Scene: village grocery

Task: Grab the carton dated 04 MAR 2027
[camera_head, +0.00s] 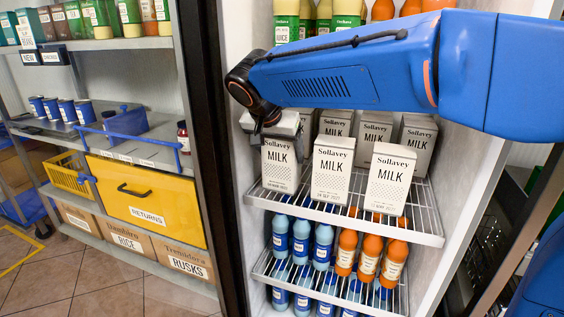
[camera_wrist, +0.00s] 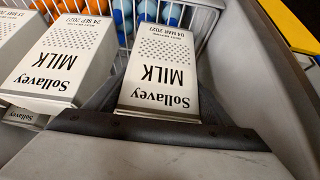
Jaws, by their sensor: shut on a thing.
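A white Sollavey MILK carton (camera_wrist: 160,70) stands between the jaws in the wrist view, its printed date upside down and reading 04 MAR 2027. In the head view the same carton (camera_head: 280,166) is the front left one on the white wire shelf (camera_head: 400,228). In the head view my gripper (camera_head: 274,124) is partly hidden by my arm. I cannot tell whether the carton's base touches the shelf.
A neighbouring milk carton (camera_wrist: 65,55), dated 24 SEP, is close beside it. Another front carton (camera_head: 391,178) stands right, with several behind. The fridge side wall is close on the held carton's other side. Blue bottles (camera_head: 301,240) and orange bottles (camera_head: 368,258) fill the shelf below.

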